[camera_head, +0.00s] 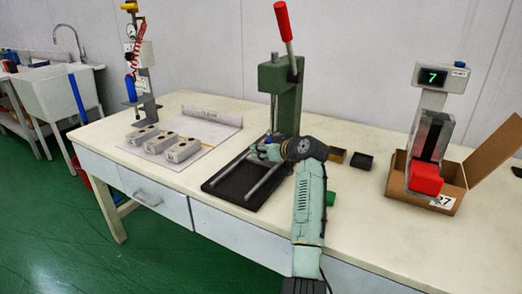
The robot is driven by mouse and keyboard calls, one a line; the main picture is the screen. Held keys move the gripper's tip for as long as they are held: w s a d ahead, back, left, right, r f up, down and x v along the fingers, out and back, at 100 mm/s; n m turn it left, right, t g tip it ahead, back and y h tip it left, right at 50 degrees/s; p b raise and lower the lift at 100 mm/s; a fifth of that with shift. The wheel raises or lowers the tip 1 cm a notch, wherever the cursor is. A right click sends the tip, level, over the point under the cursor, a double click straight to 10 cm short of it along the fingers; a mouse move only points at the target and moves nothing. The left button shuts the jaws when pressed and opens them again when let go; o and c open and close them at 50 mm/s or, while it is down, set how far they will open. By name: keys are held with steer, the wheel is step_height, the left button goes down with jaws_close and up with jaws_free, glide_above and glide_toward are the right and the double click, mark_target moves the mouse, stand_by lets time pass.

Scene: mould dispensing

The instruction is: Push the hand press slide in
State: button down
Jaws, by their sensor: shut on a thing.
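The hand press (285,97) is green, with a raised red-handled lever (284,22), and stands at the middle of the table. Its black base plate (222,184) reaches toward the table's front edge and carries two silver rails (267,182). My gripper (262,150) is low at the foot of the press, over the far part of the rails, and is shut on the hand press slide. The slide is mostly hidden behind my gripper and wrist, so its exact position on the rails cannot be made out.
Several grey mould blocks (183,150) lie on a sheet to the left, before a dispenser stand (146,85). Right of my arm are small yellow and black trays (361,161). An open cardboard box (459,178) and a device reading 7 (433,77) stand at the right.

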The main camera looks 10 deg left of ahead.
steer(key=c, duration=1.7)
jaws_free()
steer(key=shift+w+d+r, duration=0.15)
steer(key=shift+w+r, duration=0.05)
steer(key=o, duration=0.4)
steer(key=shift+f, duration=0.15)
steer(key=v, duration=1.2)
